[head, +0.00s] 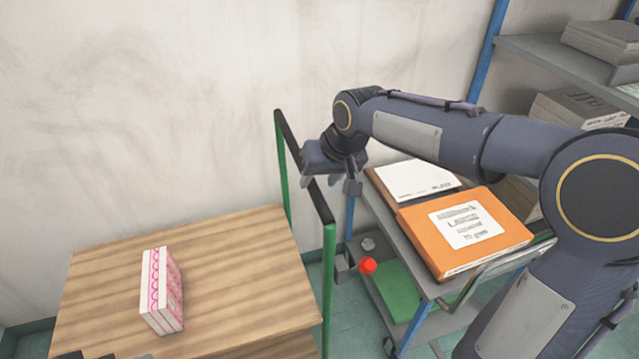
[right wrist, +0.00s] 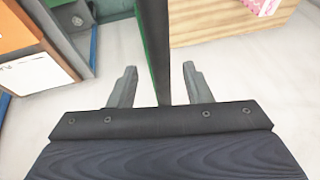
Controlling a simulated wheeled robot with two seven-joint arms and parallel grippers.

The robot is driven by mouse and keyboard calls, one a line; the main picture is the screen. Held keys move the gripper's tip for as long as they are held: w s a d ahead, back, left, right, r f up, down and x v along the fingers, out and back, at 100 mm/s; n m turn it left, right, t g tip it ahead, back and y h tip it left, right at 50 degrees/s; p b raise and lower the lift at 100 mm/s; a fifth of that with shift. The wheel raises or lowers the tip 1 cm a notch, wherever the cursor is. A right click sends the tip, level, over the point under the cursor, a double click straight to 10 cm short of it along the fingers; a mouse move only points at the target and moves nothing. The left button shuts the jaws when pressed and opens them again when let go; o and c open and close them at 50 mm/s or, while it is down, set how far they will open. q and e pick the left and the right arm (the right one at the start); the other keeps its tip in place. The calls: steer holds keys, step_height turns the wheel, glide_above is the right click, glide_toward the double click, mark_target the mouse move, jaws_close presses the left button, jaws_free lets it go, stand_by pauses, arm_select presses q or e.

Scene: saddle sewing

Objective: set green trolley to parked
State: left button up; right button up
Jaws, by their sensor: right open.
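The green trolley (head: 220,265) has a wooden top and a green upright frame with a black handle bar (head: 318,195) at its right end. My right gripper (head: 331,182) is over this bar in the head view. In the right wrist view the black bar (right wrist: 155,35) runs between the two open fingers of my right gripper (right wrist: 159,70), with a green part beside it. No grasp shows. My left gripper cannot be made out.
A pink-and-white block (head: 162,290) stands on the wooden top. To the right, a grey cart (head: 420,277) carries an orange box (head: 468,233) and a white-topped one (head: 412,180). A red knob (head: 367,265) shows low between them; its owner is unclear. A wall is behind.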

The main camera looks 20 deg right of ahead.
steer(key=shift+x, duration=1.45)
jaws_close()
